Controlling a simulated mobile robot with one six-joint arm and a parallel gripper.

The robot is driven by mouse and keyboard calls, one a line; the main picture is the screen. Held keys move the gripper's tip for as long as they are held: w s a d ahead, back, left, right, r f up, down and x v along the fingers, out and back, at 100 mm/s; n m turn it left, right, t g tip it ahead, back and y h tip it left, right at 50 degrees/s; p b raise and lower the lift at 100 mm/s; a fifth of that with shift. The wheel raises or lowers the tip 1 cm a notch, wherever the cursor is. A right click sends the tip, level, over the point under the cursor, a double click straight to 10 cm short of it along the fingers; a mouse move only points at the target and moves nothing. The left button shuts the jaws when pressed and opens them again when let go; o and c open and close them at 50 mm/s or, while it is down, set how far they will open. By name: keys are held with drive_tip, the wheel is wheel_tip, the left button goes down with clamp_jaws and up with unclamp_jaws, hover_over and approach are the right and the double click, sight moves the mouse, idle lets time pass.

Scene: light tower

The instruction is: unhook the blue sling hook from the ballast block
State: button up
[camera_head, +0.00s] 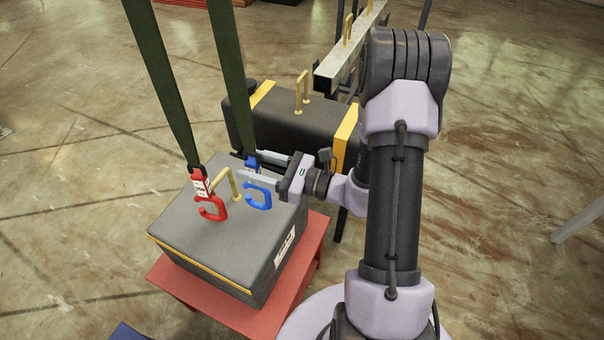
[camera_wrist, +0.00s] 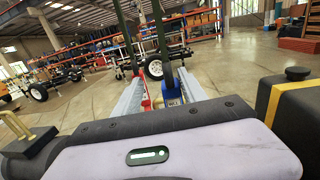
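The blue sling hook (camera_head: 258,195) hangs from a dark green strap, just right of the yellow handle (camera_head: 228,184) on the grey ballast block (camera_head: 205,232). The views do not settle whether it still passes through the handle. My gripper (camera_head: 256,167) reaches in from the right, its two pale fingers on either side of the hook's blue upper body. In the wrist view the blue body (camera_wrist: 172,94) sits between the fingers, close to the right one, with a gap toward the left one. The fingers stand apart.
A red sling hook (camera_head: 212,208) on a second strap (camera_head: 165,80) hangs left of the handle. The block rests on a red stand (camera_head: 275,306). A darker block with yellow bands (camera_head: 346,138) stands just behind my gripper. A grey beam (camera_head: 345,55) lies beyond.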

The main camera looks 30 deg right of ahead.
drive_tip(key=r+p+v, duration=0.1)
drive_tip(key=p+v, duration=0.3)
drive_tip(key=v, duration=1.3)
drive_tip(key=s+a+r+n+g+h, duration=0.1)
drive_tip(key=s+a+r+n+g, duration=0.15)
drive_tip(key=a+n+g, duration=0.5)
drive_tip(key=s+a+r+n+g+h, duration=0.1)
drive_tip(key=s+a+r+n+g, duration=0.1)
drive_tip(key=a+r+n+g, duration=0.35)
drive_tip(key=s+a+r+n+t+h, duration=0.2)
drive_tip(key=a+r+n+t+h, duration=0.2)
drive_tip(key=r+n+h, duration=0.4)
drive_tip(key=a+n, duration=0.1)
drive_tip(key=n, duration=0.1)
drive_tip(key=shift+s+r+n+t, duration=0.3)
drive_tip(key=shift+s, duration=0.1)
